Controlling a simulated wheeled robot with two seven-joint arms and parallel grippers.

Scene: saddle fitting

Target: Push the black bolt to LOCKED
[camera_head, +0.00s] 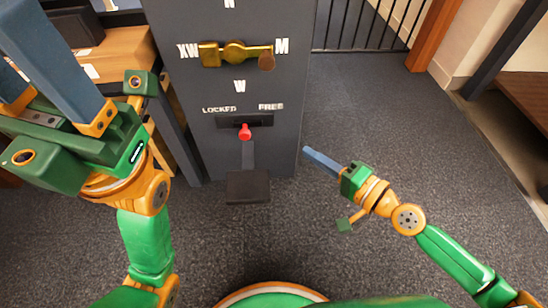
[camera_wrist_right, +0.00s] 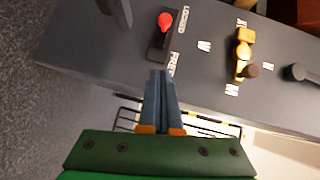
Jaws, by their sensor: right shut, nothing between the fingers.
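The black bolt shows as a dark slotted plate (camera_head: 230,121) with a red knob (camera_head: 245,132) on the grey panel's front. The knob stands between the LOCKED label on the left and the FREE label on the right. The knob also shows in the right wrist view (camera_wrist_right: 165,21). My right gripper (camera_head: 308,151) is shut and empty, right of the panel and apart from the knob, lower than the FREE label in the head view. Its closed fingers also show in the right wrist view (camera_wrist_right: 161,74). My left gripper (camera_head: 45,55) has its fingers apart at the upper left; their tips are out of frame.
A brass latch (camera_head: 235,53) with letters around it sits above the bolt. A dark block (camera_head: 248,187) stands at the panel's foot. A wooden shelf (camera_head: 122,52) is to the left. The carpet (camera_head: 350,115) right of the panel is clear.

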